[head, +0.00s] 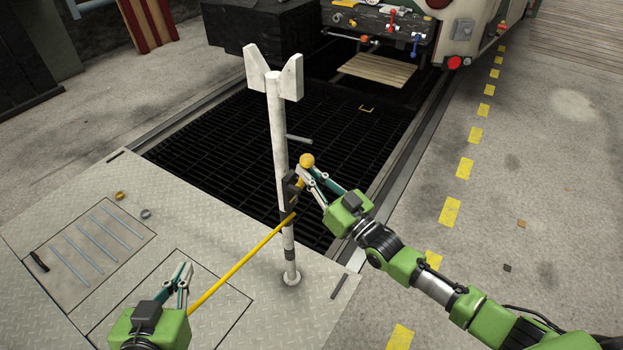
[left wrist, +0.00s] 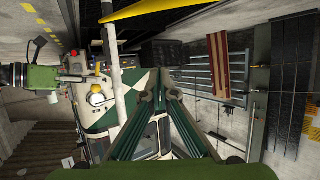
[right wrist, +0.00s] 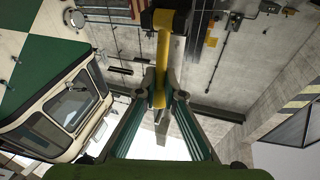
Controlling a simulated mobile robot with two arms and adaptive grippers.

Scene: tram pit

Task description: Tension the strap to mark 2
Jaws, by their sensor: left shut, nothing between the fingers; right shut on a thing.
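A white post (head: 279,130) with a forked top stands on the plated floor. A dark ratchet (head: 290,187) is on the post. A yellow strap (head: 243,262) runs from it down to the left, passing behind my left gripper; it crosses the top of the left wrist view (left wrist: 165,10). My right gripper (head: 305,174) is shut on the yellow ratchet handle (right wrist: 162,62), whose ball end (head: 307,160) shows in the head view. My left gripper (head: 181,274) is shut and empty, beside the strap, apart from the post. I cannot make out mark 2.
A dark grating (head: 210,150) covers the pit behind the post. Several grey rods (head: 90,245) lie on a floor panel at left. A tram front with coloured levers (head: 391,20) stands at the back. The concrete right of the yellow dashes (head: 457,190) is mostly clear.

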